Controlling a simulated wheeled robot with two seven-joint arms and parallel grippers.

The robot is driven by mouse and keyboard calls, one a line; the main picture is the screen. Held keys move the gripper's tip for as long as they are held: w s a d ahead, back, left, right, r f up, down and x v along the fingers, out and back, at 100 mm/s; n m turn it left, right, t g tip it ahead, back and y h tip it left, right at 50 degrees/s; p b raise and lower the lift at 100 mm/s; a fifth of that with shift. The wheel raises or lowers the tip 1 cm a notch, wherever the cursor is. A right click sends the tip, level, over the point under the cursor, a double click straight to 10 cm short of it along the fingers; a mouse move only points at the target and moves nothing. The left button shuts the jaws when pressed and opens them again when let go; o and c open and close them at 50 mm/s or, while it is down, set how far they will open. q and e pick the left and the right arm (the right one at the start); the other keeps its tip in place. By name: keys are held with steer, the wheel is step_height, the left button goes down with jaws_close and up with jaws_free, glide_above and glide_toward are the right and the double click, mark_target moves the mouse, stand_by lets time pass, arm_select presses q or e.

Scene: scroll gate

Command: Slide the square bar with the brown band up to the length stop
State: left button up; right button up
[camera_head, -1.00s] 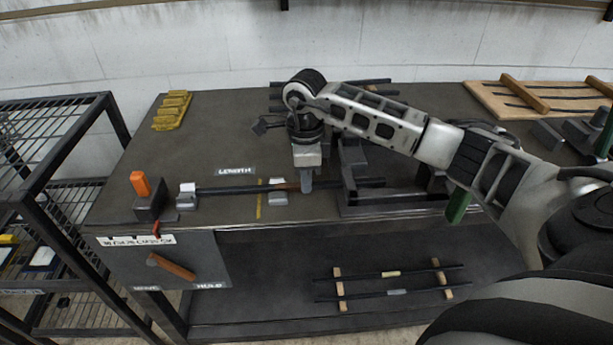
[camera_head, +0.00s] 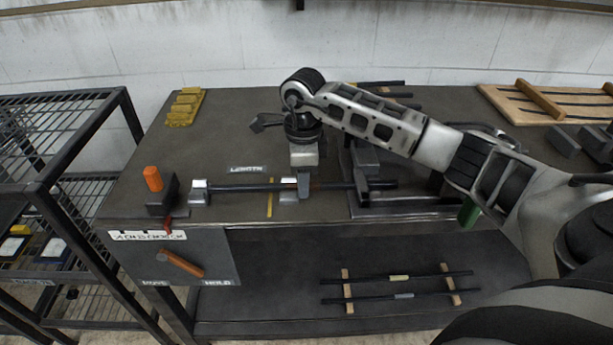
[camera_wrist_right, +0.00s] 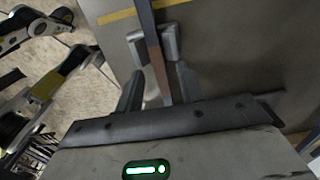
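The square bar (camera_head: 240,188) lies left to right along the front of the bench. Its brown band (camera_head: 315,186) shows just right of my right gripper (camera_head: 304,187), and the brown part also shows in the right wrist view (camera_wrist_right: 158,72). The right gripper points down over the bar, with its two fingers (camera_wrist_right: 159,88) apart, one on each side of it, and a gap showing. The bar's left part rests at a grey guide (camera_head: 199,192). A dark block with an orange top (camera_head: 160,197), perhaps the length stop, stands left of that guide. My left gripper is out of view.
A second grey guide (camera_head: 289,192) stands just left of the gripper, near a yellow line (camera_head: 269,203). A dark fixture (camera_head: 365,185) surrounds the bar's right part. A panel with an orange handle (camera_head: 181,263) hangs in front. Spare bars (camera_head: 370,279) lie on the lower shelf.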

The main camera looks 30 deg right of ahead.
steer(key=shift+s+d, duration=0.1)
steer(key=shift+d, duration=0.2)
step_height(320, 180, up, 16)
steer(key=s+a+f+g+y, duration=0.1)
steer(key=a+f+y, duration=0.4)
steer(key=a, duration=0.5)
steer(key=s+a+m+t+y, duration=0.3)
steer(key=a+m+y, duration=0.3)
steer(key=a+y, duration=0.25)
steer(key=s+a+m+t+y, duration=0.25)
steer(key=a+m+y, duration=0.4)
steer(key=a, duration=0.35)
steer(key=d+f+m+t+h, duration=0.4)
steer(key=f+m+t+h, duration=0.15)
steer(key=m, duration=0.55)
steer(key=d+f+m+t+h, duration=0.45)
steer(key=m+t, duration=0.25)
steer(key=m, duration=0.4)
steer(key=s+d+f+m+g+h, duration=0.2)
steer(key=s+f+m, duration=0.3)
steer(key=f, duration=0.3)
steer(key=s+d+f+m+g+h, duration=0.3)
steer(key=s+f+m+g+h, duration=0.2)
steer(key=s+f, duration=0.2)
steer(key=shift+s+f+m+b, duration=0.15)
steer(key=shift+f+m+b, duration=0.25)
steer(key=shift+f, duration=0.55)
